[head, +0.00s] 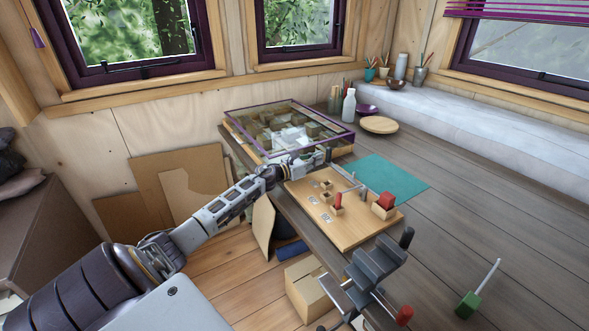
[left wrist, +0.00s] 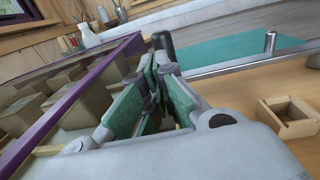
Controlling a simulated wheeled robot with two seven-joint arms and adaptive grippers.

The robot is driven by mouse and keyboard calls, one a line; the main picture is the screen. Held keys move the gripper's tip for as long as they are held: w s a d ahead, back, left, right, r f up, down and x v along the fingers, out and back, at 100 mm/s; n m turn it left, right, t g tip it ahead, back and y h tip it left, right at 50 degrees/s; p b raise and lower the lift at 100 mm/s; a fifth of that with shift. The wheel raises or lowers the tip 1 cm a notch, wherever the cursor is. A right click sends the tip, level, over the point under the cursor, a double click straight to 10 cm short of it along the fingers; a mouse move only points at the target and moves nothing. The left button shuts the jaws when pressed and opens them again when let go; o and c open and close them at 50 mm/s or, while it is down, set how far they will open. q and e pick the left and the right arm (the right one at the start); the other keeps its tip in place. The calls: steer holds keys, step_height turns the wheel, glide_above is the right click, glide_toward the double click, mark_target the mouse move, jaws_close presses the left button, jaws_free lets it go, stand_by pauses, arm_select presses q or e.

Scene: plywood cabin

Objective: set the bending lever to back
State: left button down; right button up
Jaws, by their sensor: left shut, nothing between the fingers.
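The bending lever looks like a thin metal bar (head: 349,187) on a wooden board (head: 350,233). In the left wrist view the bar (left wrist: 235,68) runs in from the right, past a short upright post (left wrist: 270,41). A dark upright grip (left wrist: 163,42) stands just behind my fingertips, near the bar's left end. My left gripper (head: 318,160) is shut and empty at the board's far left corner. Its green-padded fingers (left wrist: 155,85) partly hide the grip and bar end, so I cannot tell whether they touch. My right gripper is out of view.
A purple-framed glass case (head: 290,128) stands close behind my left gripper. A dark vise (head: 378,270) sits at the table's front edge.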

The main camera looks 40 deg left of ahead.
arm_select(q)
steer(key=shift+v, duration=5.3)
steer(key=shift+s, duration=0.1)
